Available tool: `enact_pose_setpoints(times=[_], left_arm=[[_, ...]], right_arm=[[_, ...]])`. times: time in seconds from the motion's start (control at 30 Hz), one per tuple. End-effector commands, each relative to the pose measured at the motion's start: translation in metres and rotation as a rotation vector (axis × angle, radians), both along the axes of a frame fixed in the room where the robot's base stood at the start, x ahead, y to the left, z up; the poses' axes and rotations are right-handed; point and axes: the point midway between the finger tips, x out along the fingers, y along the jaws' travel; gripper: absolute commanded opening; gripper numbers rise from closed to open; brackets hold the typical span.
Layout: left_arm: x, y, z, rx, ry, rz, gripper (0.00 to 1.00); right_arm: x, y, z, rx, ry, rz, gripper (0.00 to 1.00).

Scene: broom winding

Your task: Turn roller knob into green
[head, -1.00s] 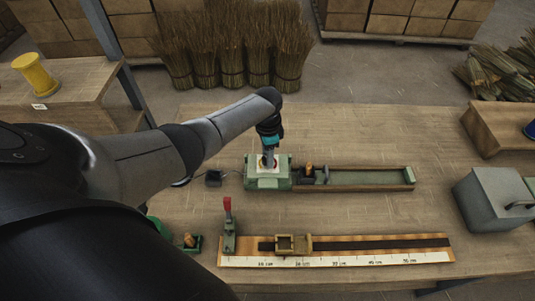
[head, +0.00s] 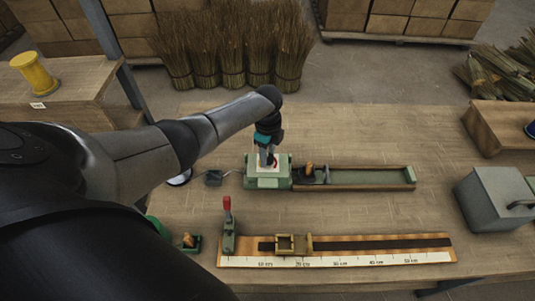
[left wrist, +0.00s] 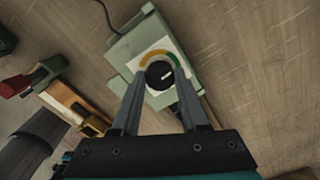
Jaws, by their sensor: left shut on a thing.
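The roller knob (left wrist: 160,75) is a round black dial with a light pointer line, on a white plate with a coloured arc of yellow, green and orange-red. It sits on a pale green box (head: 266,182), with the plate on its top. My left gripper (head: 268,162) points down over the box. In the left wrist view its two fingers (left wrist: 159,82) are shut on the knob, one on each side. The pointer line is tilted toward the upper right in that view. The fingers hide part of the knob and the arc. My right gripper is not in view.
A green tray (head: 370,177) with a wooden rim extends right of the box. A ruler board (head: 350,262) with a brass slider and red-handled clamp (head: 228,215) lies in front. A grey metal box (head: 495,200) stands at right. Bare table lies behind.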

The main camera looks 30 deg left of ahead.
Motion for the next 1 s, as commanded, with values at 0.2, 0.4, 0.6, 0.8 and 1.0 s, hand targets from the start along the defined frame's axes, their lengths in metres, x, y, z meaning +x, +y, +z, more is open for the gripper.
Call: enact_pose_setpoints(times=[0.2, 0.4, 0.6, 0.8, 1.0], left_arm=[[0.0003, -0.0008, 0.0003, -0.002, -0.001, -0.06, 0.0], [0.0003, -0.001, 0.0004, -0.002, 0.0, -0.077, 0.0], [0.0003, -0.0011, 0.0004, -0.003, 0.0, -0.076, 0.0], [0.0003, -0.0011, 0.0004, -0.003, -0.001, -0.075, 0.54], [0.0002, -0.0007, 0.0002, -0.002, 0.0, -0.075, 0.74]], right_arm=[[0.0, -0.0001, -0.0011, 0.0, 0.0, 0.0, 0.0], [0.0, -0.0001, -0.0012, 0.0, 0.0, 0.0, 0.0], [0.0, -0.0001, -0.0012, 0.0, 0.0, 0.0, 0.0], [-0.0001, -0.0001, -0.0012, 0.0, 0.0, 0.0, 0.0], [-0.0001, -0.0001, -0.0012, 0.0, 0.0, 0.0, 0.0]])
